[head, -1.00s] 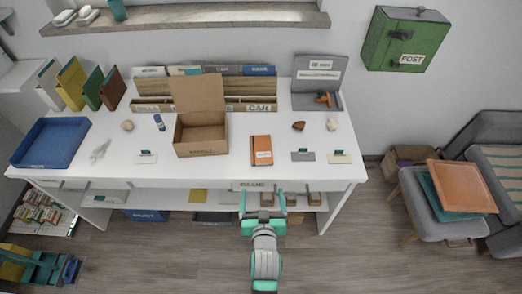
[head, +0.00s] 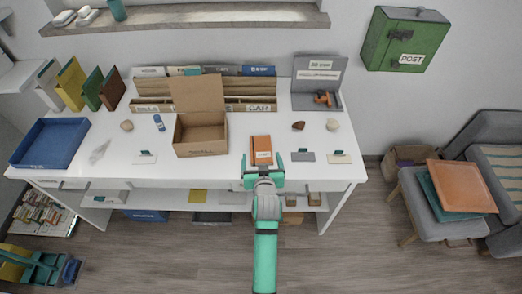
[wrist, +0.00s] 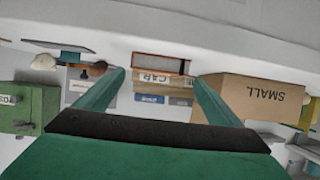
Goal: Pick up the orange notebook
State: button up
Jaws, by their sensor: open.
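The orange notebook (head: 261,147) lies flat on the white desk (head: 220,169), right of the open cardboard box. It has a white label near its front end. My gripper (head: 262,168) is open at the desk's front edge, with its two teal fingers spread on either side of the notebook's near end. The fingers hold nothing. My gripper hides part of the notebook's near end in the head view.
The cardboard box (head: 201,135) marked SMALL stands left of the notebook. A blue tray (head: 50,142) sits at the far left.

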aim_at(261, 151)
jog(key=x, duration=0.5)
jog(key=shift+d, duration=0.1)
jog(key=c, duration=1.2)
